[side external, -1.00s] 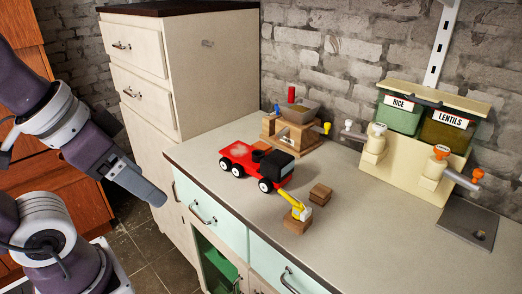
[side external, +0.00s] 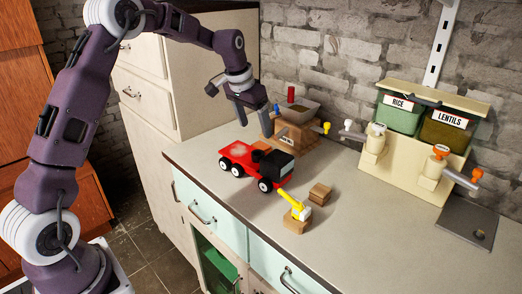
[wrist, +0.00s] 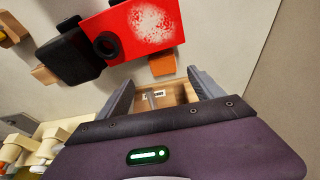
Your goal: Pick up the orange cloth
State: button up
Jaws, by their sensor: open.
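A small orange piece (wrist: 162,65), apparently the orange cloth, lies beside the red toy truck in the wrist view. In the side view an orange patch (side external: 261,145) shows behind the truck, partly hidden by it. I cannot make out folds or its full shape. My gripper (side external: 255,128) is open, pointing down behind the truck and in front of the wooden box. In the wrist view, the fingers of my gripper (wrist: 160,78) are apart, with the orange piece just beyond their tips. Nothing is seen held.
The red truck (side external: 238,155) stands close by on the counter (side external: 375,225). A wooden box with a hopper (side external: 296,133) is behind. A yellow-armed wooden toy (side external: 297,217) and a wooden block (side external: 320,193) lie in front. Rice and lentil dispensers (side external: 425,150) stand right.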

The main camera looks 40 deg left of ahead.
aim_at(261, 145)
jog(key=x, duration=0.8)
jog(key=shift+w+a+f, duration=0.15)
jog(key=shift+w+a, duration=0.1)
jog(key=shift+w, duration=0.05)
jog(key=shift+c, duration=0.5)
jog(key=c, duration=1.3)
notch_tip(261, 145, up, 10)
jog(key=shift+r, duration=0.1)
jog(key=shift+c, duration=0.2)
jog(key=o, duration=0.7)
jog(key=c, duration=0.5)
